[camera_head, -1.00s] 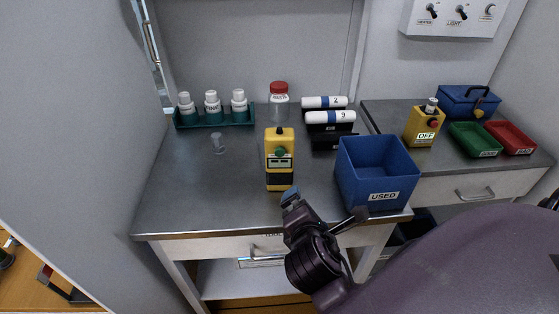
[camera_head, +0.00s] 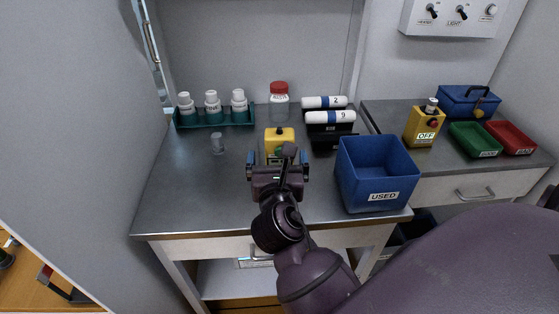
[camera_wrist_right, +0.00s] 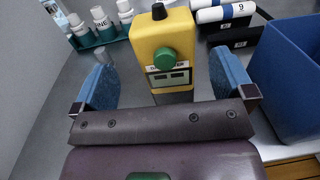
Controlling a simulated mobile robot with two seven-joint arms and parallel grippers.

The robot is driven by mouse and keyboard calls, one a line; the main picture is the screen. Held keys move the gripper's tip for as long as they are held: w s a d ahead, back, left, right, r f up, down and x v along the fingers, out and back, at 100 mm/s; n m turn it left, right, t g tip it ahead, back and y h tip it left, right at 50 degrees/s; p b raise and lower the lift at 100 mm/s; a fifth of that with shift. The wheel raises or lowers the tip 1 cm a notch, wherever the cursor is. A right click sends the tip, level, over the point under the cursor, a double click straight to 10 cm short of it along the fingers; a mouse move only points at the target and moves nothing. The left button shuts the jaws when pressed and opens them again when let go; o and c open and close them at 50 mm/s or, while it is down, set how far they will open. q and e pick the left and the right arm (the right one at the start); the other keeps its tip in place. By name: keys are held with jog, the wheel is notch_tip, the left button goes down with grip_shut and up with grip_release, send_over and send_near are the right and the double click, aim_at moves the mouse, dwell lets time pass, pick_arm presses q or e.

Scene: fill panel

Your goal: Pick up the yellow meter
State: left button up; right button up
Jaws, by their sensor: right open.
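The yellow meter (camera_head: 279,138) stands upright on the grey bench, with its lower part hidden behind my right gripper in the head view. In the right wrist view the meter (camera_wrist_right: 165,50) shows a green knob, a small display and a black top. My right gripper (camera_head: 278,158) is open, with its blue-padded fingers to the left and right of the meter. In the right wrist view gaps show between the meter and both fingers of the gripper (camera_wrist_right: 163,80). My left gripper is not in view.
A blue bin marked USED (camera_head: 374,182) stands close on the right. A teal rack (camera_head: 214,120) of white-capped bottles, a red-lidded jar (camera_head: 279,104) and white rolls (camera_head: 330,117) stand behind. A small clear cup (camera_head: 218,144) is to the left. The front left bench is clear.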

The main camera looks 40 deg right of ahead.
aim_at(279, 143)
jog(key=shift+x, duration=2.9)
jog(key=shift+s+d, duration=0.2)
jog(key=shift+r, duration=0.1)
jog(key=c, duration=1.4)
